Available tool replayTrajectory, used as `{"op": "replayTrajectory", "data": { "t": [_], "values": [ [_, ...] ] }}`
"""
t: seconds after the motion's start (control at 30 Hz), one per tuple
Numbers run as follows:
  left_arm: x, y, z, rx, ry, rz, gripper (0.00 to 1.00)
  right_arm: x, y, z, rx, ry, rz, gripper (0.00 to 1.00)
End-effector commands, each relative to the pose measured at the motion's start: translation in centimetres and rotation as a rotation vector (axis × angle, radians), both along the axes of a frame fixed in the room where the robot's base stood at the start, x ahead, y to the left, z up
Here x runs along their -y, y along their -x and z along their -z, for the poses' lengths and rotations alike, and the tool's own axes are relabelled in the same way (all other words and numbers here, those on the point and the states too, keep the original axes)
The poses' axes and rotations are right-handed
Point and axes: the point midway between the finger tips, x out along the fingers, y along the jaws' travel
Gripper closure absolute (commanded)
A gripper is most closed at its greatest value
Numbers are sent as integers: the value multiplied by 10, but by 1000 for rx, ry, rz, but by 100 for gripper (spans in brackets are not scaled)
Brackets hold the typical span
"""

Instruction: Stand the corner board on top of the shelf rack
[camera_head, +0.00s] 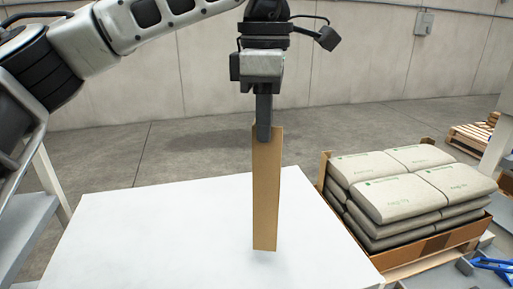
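The corner board (266,195) is a tall, narrow, brown cardboard strip, upright in the middle of the view. Its lower end appears at or just above a white flat top (150,235); I cannot tell whether it touches. This white surface may be the top of the shelf rack. My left gripper (264,130) points straight down and is shut on the board's upper end. The fingers hide part of that end. My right gripper does not show.
A brown open carton (440,243) holding stacked pale sacks (400,185) stands right of the white top. A wooden pallet (470,138) lies farther back at the right. A blue object (492,265) is at the lower right. The white top around the board is clear.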

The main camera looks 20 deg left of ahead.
Motion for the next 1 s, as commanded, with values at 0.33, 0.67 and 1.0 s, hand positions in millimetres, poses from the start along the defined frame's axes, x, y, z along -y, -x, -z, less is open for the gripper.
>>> {"op": "replayTrajectory", "data": {
  "t": [0.33, 0.67, 1.0],
  "values": [
    [-11, 2, 30, -1, -2, 0, 100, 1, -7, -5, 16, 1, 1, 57],
    [-10, 2, 43, 2, 2, -2, 100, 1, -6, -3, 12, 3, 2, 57],
    [-10, 2, 45, 1, 2, -1, 76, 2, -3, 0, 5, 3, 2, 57]
  ]
}}
